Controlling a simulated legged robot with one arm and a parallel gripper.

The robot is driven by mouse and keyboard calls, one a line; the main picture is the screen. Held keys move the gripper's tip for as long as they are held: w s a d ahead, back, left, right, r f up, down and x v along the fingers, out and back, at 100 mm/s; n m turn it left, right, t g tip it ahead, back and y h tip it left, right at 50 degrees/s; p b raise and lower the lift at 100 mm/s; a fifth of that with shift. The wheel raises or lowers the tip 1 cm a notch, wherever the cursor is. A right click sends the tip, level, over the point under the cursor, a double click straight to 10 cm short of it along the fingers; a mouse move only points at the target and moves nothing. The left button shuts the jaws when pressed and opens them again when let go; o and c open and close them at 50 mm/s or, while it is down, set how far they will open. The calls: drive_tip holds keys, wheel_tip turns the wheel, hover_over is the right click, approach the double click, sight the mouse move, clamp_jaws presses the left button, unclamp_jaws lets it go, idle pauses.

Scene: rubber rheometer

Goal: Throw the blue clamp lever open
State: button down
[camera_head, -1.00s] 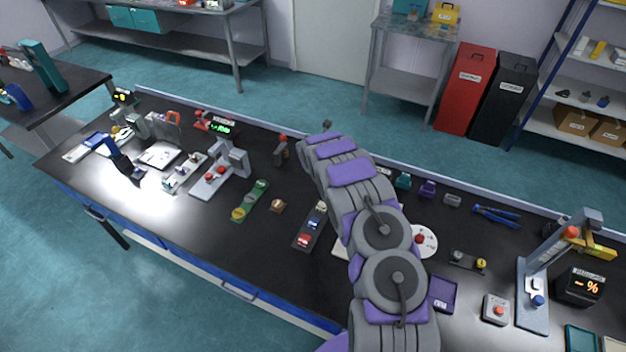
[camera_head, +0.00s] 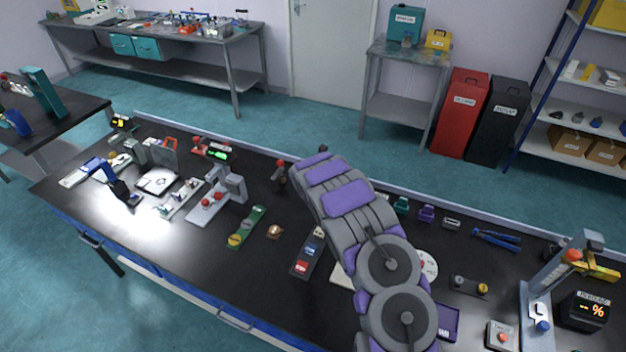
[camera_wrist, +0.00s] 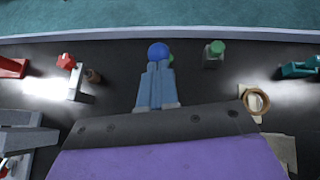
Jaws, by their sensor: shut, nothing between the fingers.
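In the wrist view, a round blue knob (camera_wrist: 157,50), which looks like the end of the blue clamp lever, shows just beyond my fingertips near the back of the bench. My gripper (camera_wrist: 158,67) is shut and empty, its fingers pointing at the knob. The fingers hide most of what lies below the knob. I cannot tell whether they touch it or whether the lever is up or down. In the head view my arm covers this spot, so neither the blue lever nor my gripper shows there.
In the wrist view, a green-knobbed grey piece (camera_wrist: 214,52) stands close right, and a red-knobbed piece (camera_wrist: 67,62) left. A tan ring (camera_wrist: 255,101) lies right of my gripper. The raised back edge (camera_wrist: 120,34) runs behind. The bench (camera_head: 190,275) is crowded with instruments.

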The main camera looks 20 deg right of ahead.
drive_tip(key=b+v, duration=0.1)
drive_tip(key=v, duration=1.3)
drive_tip(key=shift+a, duration=0.25)
drive_tip(key=shift+f, duration=0.2)
